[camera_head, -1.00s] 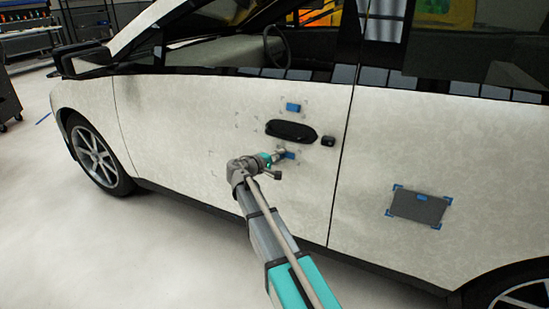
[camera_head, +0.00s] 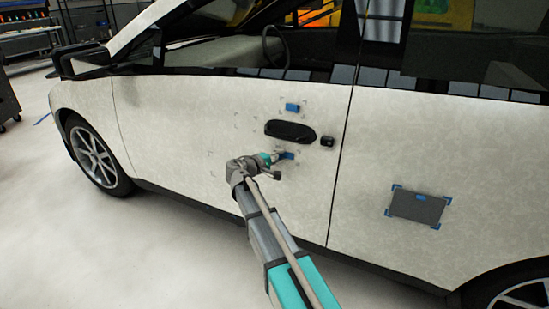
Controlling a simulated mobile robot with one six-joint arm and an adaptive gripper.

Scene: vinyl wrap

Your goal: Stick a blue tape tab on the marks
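A blue tape tab (camera_head: 292,107) is on the white front door, inside corner marks just above the black door handle (camera_head: 290,131). A second blue tab (camera_head: 287,155) shows below the handle, right at the tip of my gripper (camera_head: 276,157). The gripper is small here and partly hidden by my wrist, so I cannot tell whether its fingers hold this tab or only touch it. Faint corner marks (camera_head: 243,122) without blue tape show on the door left of the handle. More faint marks are near my wrist, partly covered by it.
A dark grey panel (camera_head: 416,207) is on the rear door with blue tape at its corners. A small black piece (camera_head: 327,141) sits right of the handle. The side mirror (camera_head: 84,60) sticks out at the upper left. The floor (camera_head: 110,250) in front is clear.

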